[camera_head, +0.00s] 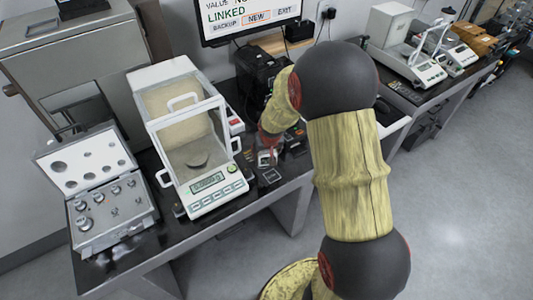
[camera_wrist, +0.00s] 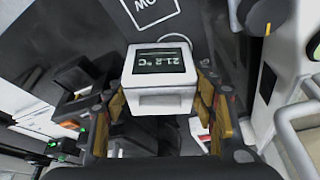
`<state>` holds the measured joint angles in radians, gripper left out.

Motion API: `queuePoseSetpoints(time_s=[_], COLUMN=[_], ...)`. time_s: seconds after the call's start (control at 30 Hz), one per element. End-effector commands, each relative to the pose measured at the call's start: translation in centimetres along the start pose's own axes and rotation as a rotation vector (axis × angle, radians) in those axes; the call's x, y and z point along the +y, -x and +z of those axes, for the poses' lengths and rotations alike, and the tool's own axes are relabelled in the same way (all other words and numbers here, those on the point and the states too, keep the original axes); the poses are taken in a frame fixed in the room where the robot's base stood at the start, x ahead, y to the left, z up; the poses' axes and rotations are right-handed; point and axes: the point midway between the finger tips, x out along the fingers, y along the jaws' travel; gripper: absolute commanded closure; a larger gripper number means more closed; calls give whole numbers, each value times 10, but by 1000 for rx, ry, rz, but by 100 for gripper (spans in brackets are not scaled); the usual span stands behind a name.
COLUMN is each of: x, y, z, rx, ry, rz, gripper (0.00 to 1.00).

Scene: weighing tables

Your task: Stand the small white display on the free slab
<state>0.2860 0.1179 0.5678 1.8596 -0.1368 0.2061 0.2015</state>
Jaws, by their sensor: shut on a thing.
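The small white display (camera_wrist: 160,68) is a boxy unit with a dark screen reading 21.2 °C, seen in the wrist view. My gripper (camera_wrist: 163,97) is shut on it, with a yellowish finger pad at each side. In the head view the display (camera_head: 264,158) shows small and pale below my gripper (camera_head: 268,145), just right of the balance. A small dark slab with a light outline (camera_head: 270,175) lies bare on the table just in front of it. Whether the display touches the surface beneath cannot be told.
A glass-doored balance (camera_head: 205,172) stands close on the left; its frame also edges the wrist view (camera_wrist: 290,125). An open weight case (camera_head: 115,212) lies farther left. Black equipment (camera_head: 262,75) and a monitor (camera_head: 250,18) stand behind. The table's front edge is close.

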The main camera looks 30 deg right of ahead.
Motion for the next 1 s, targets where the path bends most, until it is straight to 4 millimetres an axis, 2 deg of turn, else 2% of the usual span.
queuePoseSetpoints(time_s=[0.1, 0.13, 0.43, 0.83, 1.0], x=[0, 0, 0, 0, 0], y=[-3, -4, -3, 2, 28], z=[1, 2, 2, 0, -1], rx=[1, -1, -1, -1, 2], ry=[0, 0, 0, 0, 0], rz=[0, 0, 0, 0, 0], gripper=[74, 43, 26, 26, 26])
